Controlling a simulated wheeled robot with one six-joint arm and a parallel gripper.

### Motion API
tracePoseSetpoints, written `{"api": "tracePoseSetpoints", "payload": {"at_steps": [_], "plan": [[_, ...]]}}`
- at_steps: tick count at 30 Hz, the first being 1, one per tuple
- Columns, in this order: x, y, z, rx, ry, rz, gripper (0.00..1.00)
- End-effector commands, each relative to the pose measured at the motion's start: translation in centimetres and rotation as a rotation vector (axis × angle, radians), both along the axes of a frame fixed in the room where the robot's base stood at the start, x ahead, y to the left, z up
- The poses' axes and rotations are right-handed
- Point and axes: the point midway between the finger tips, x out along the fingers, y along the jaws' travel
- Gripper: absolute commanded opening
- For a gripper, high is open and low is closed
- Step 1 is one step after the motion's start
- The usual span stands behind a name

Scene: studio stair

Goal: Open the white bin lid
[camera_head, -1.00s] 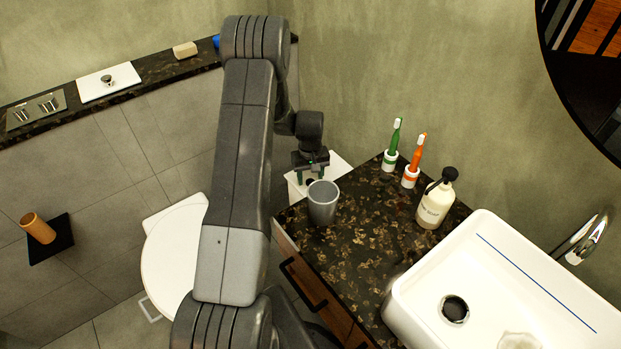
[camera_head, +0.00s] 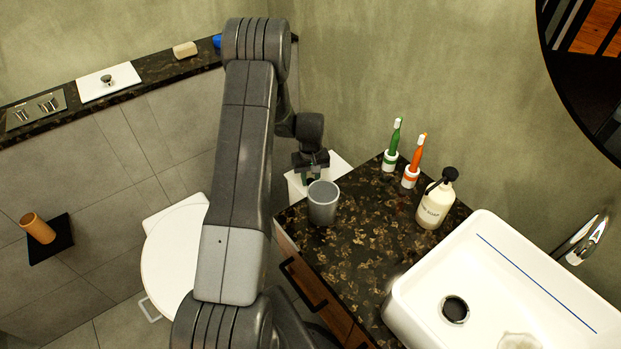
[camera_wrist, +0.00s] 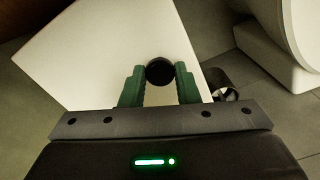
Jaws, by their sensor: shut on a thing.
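The white bin lid (camera_head: 340,163) lies low in the corner behind the dark counter, partly hidden by my gripper and the grey cup. In the wrist view the white lid (camera_wrist: 100,50) fills the upper left and middle, with a round black knob (camera_wrist: 159,71) near its edge. My gripper (camera_head: 312,178) is over the lid in the head view. In the wrist view its green fingers (camera_wrist: 160,84) stand either side of the black knob, shut on it. The lower part of the knob and the bin's body are mostly hidden.
A grey cup (camera_head: 323,203) stands on the dark counter (camera_head: 350,240) close in front of my gripper. Toothbrushes in holders (camera_head: 410,177), a soap bottle (camera_head: 436,200) and a white sink (camera_head: 500,270) are to the right. The white toilet (camera_head: 170,255) is at left.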

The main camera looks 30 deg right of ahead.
Motion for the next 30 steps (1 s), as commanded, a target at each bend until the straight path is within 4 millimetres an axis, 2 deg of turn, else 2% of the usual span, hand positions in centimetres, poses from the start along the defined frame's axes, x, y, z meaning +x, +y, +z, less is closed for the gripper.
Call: {"api": "tracePoseSetpoints", "payload": {"at_steps": [11, 21, 30], "plan": [[0.3, -2.1, 4.2, -0.010, -0.009, -0.001, 0.00], [0.5, -5.9, 8.6, -0.015, -0.009, -0.002, 0.00], [0.6, -8.3, 10.5, -0.010, -0.003, -0.003, 0.00]]}}
